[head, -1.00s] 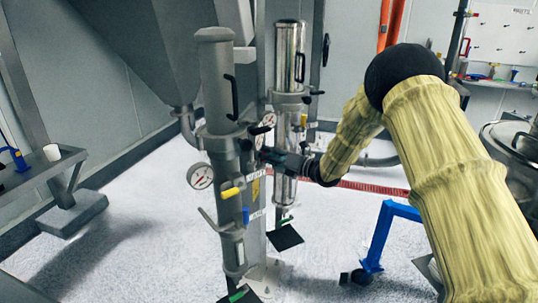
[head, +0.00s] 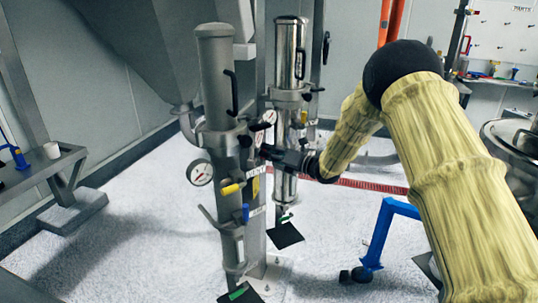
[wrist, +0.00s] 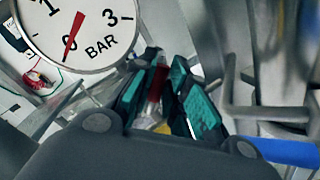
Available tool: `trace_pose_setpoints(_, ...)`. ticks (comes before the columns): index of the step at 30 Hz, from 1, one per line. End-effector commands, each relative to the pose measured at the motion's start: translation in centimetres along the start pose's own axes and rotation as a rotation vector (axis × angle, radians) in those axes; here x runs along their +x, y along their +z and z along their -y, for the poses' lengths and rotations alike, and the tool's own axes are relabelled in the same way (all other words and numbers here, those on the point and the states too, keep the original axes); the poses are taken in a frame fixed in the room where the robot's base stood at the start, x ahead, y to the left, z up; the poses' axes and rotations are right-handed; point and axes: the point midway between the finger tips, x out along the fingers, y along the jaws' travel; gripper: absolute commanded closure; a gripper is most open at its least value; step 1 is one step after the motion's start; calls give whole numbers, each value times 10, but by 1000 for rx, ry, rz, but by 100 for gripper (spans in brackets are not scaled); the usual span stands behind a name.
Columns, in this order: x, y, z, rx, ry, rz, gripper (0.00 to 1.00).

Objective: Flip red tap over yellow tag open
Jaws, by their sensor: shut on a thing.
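The red tap (wrist: 154,84) shows in the wrist view as a narrow red piece between the two teal-padded fingers of my gripper (wrist: 163,92). The fingers are closed around it, and they hide part of it. A small yellow patch (wrist: 162,128) shows just below, between the fingers. In the head view my gripper (head: 268,153) reaches in from the right to the grey column, below the dials. A yellow tag (head: 256,186) is on the column beneath it. The tap is mostly hidden by the gripper in the head view.
A pressure dial (wrist: 75,32) sits close to the fingers, its needle near 0. A yellow-handled tap (head: 232,188) and a blue-handled tap (head: 246,213) sit lower on the column. A steel cylinder (head: 289,55) stands behind. A blue frame (head: 384,232) stands at lower right.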

Motion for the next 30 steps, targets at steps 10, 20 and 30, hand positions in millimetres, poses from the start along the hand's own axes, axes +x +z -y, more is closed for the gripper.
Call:
trace_pose_setpoints(10, -1, -3, -2, -98, 19, 19, 100)
trace_pose_setpoints(20, -2, -1, -5, -108, 21, 22, 100)
trace_pose_setpoints(30, -1, -1, -5, -107, 21, 22, 63)
